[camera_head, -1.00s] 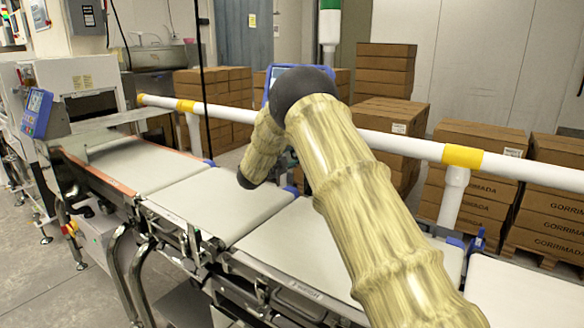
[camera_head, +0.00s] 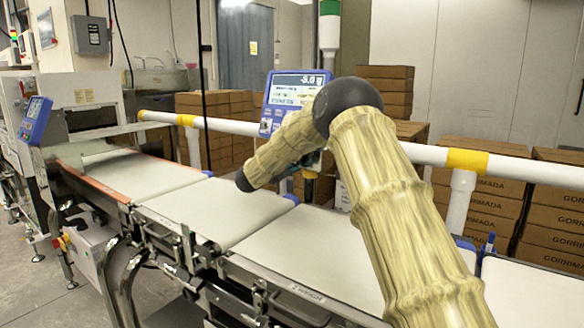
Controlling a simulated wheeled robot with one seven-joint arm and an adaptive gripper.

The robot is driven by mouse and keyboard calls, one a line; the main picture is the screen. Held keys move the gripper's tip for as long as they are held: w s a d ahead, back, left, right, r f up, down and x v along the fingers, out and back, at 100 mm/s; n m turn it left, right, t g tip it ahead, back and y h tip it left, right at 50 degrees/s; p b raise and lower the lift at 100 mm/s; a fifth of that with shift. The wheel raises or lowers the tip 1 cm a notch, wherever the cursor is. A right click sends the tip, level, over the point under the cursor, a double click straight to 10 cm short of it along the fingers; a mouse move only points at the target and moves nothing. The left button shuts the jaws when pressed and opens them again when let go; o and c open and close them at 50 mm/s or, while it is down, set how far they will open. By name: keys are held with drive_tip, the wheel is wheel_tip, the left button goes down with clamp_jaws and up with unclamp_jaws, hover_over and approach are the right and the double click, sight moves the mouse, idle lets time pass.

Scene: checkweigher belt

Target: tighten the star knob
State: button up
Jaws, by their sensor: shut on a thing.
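My arm comes up from the lower right, bends at a dark elbow and runs down to the left, ending in a dark rounded joint above the middle belt. My gripper cannot be made out; the forearm covers the area beyond it. A small dark and teal part shows behind the forearm, below the display, too little to identify. The star knob cannot be made out either. The blue weighing display (camera_head: 291,92) stands behind the forearm and reads about -5.0 g. The checkweigher belt (camera_head: 215,212) below is bare.
A white guard rail (camera_head: 226,124) with yellow bands runs behind the belts. Another belt section (camera_head: 305,250) lies under my arm, and one more (camera_head: 535,295) is at the right. Stacked cartons (camera_head: 480,205) stand behind the rail. A second blue panel (camera_head: 35,119) is at the left.

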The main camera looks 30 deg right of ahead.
idle(0.4)
drive_tip(key=o, duration=0.8)
drive_tip(key=shift+o, duration=1.2)
drive_tip(key=v, duration=1.2)
drive_tip(key=shift+r, duration=0.15)
